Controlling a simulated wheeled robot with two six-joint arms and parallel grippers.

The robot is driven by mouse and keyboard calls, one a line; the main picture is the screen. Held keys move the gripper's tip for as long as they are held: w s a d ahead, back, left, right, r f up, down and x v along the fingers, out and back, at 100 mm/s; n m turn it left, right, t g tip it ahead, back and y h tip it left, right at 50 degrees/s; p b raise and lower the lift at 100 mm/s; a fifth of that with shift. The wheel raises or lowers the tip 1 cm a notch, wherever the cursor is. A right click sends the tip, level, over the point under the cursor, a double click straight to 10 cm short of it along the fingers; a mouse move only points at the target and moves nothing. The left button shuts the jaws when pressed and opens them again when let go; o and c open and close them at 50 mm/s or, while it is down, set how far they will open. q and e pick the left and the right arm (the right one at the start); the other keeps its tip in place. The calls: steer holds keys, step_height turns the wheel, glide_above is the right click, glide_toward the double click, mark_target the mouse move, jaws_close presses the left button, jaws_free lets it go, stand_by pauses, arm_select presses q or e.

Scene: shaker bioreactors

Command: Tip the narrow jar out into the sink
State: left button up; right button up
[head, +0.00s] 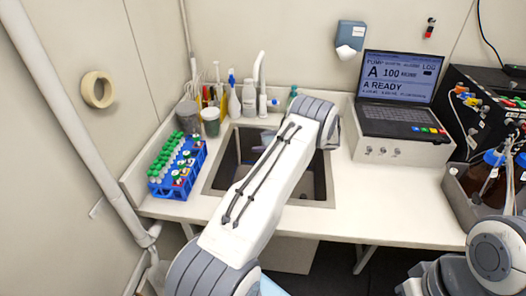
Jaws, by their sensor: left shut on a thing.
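The sink (222,172) is a dark rectangular basin set in the white bench. My left arm (275,175) reaches from the bottom of the head view across the sink, its bend above the sink's back right. My left gripper is almost wholly hidden behind this arm; a small grey-blue part (268,138) at the sink's back may belong to it. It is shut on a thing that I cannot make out. I cannot pick out the narrow jar with certainty. Part of my right arm (493,255) shows at the lower right, but its gripper is out of view.
A blue rack (178,168) of green-capped tubes stands left of the sink. Cups, a spray bottle (233,96), a white bottle (249,98) and the tap (260,75) crowd behind it. A laptop (397,92) stands at the back right. The right front bench is clear.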

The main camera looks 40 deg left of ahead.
mark_target(272, 135)
arm_select(q)
steer(key=w+a+b, duration=0.2)
steer(key=w, duration=0.1)
steer(key=shift+f+b, duration=0.2)
steer(key=shift+b, duration=0.2)
steer(key=shift+w+r, duration=0.2)
steer(key=shift+r, duration=0.05)
steer(key=shift+s+r+n+p, duration=0.1)
steer(key=shift+n+p, duration=0.2)
steer(key=shift+n, duration=0.1)
steer(key=shift+s+n+t, duration=0.15)
steer(key=shift+n+t, duration=0.45)
steer(key=n, duration=0.1)
steer(key=b, duration=0.1)
steer(key=n+y, duration=0.1)
steer(key=shift+s+d+f+n+t+b, duration=0.15)
steer(key=shift+s+f+n+t+b, duration=0.15)
steer(key=shift+f+t, duration=0.1)
steer(key=shift+s+d+f+n+t+y+b, duration=0.25)
steer(key=shift+n+y+b, duration=0.6)
steer(key=shift+n+b, duration=3.1)
steer(key=shift+w+a+f+n+t+y+b, duration=0.15)
steer(key=shift+f+n+y+b, duration=0.9)
steer(key=shift+b, duration=5.25)
steer(key=shift+s+r+n+t+y+b, duration=0.1)
steer(key=shift+r+n+y+b, duration=0.35)
steer(key=shift+n+b, duration=3.7)
steer(key=shift+f+m+b, duration=0.2)
steer(key=shift+m+b, duration=0.8)
steer(key=shift+m, duration=0.05)
